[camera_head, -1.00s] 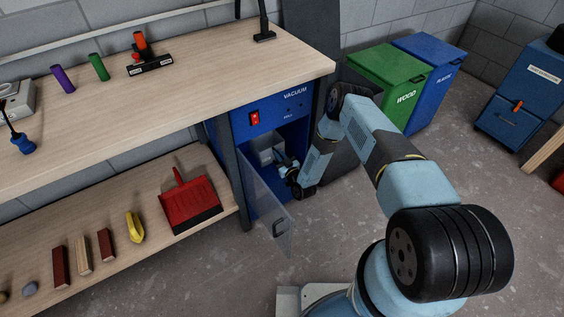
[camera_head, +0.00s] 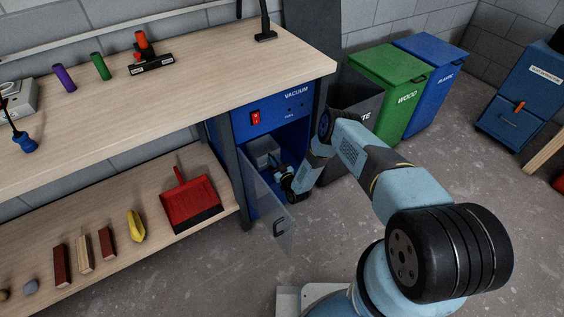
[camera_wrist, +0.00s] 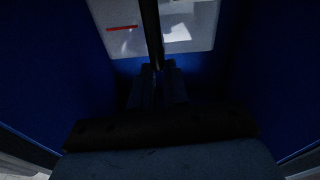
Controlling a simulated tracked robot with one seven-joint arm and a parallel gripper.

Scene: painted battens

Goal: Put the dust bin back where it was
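The dust bin (camera_head: 262,147) is a pale grey box inside the blue vacuum cabinet (camera_head: 238,128). In the wrist view the bin (camera_wrist: 190,22) fills the top, pale with a red strip and a dark upright bar (camera_wrist: 150,30) in front of it. My gripper (camera_head: 283,172) is inside the cabinet opening at the bin's front. In the wrist view my gripper (camera_wrist: 157,72) has its fingers close together around the lower end of that bar; the contact is dark. The cabinet's clear door (camera_head: 268,215) stands open.
Blue cabinet walls lie close on both sides of my gripper. A grey waste bin (camera_head: 352,105), a green wood bin (camera_head: 385,75) and a blue plastic bin (camera_head: 440,60) stand right. A red dustpan (camera_head: 190,203) lies on the lower shelf (camera_head: 110,285).

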